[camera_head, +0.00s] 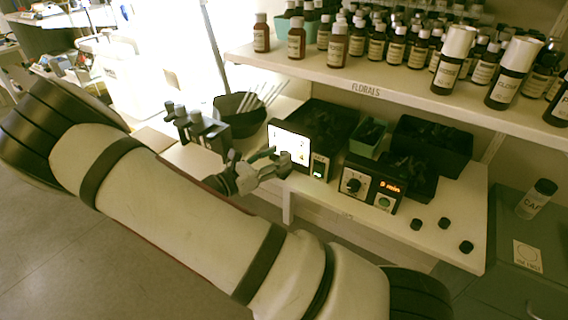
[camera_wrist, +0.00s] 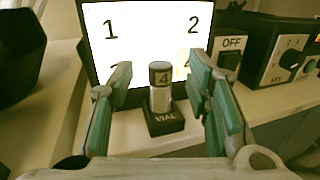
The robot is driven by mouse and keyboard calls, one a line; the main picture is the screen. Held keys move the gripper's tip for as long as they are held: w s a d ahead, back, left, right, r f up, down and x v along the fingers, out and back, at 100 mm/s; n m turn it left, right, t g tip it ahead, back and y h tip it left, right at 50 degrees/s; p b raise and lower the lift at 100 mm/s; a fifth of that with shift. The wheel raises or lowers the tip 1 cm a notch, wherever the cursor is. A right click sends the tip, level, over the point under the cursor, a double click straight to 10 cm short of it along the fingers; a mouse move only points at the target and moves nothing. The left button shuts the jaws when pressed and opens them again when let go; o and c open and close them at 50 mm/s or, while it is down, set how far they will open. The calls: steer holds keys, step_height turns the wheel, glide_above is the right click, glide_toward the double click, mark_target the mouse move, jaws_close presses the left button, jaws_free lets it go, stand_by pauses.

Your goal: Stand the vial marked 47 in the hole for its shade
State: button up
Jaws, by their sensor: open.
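A small vial (camera_wrist: 161,98) with a pale body and a dark cap stands upright in a black holder marked VIAL (camera_wrist: 164,120) in the wrist view. A 4 shows on its cap; any further digit cannot be read. My gripper (camera_wrist: 159,78) is open, with one teal-padded finger on each side of the vial and visible gaps between. In the head view my gripper (camera_head: 277,166) is in front of the lit panel (camera_head: 289,147), and the vial cannot be made out there. The panel carries large numbers, the lower ones partly hidden. No hole for a shade can be made out.
A dark rack with black-topped pieces (camera_head: 204,129) stands left of the panel, near a dark bowl (camera_head: 238,114) with pale strips. A box marked OFF (camera_wrist: 229,52) and a timer box (camera_head: 371,185) stand to the right. The bottle shelf (camera_head: 415,98) overhangs the bench.

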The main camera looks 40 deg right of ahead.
steer(key=shift+d, duration=0.5)
jaws_close()
steer(key=shift+r, duration=0.2)
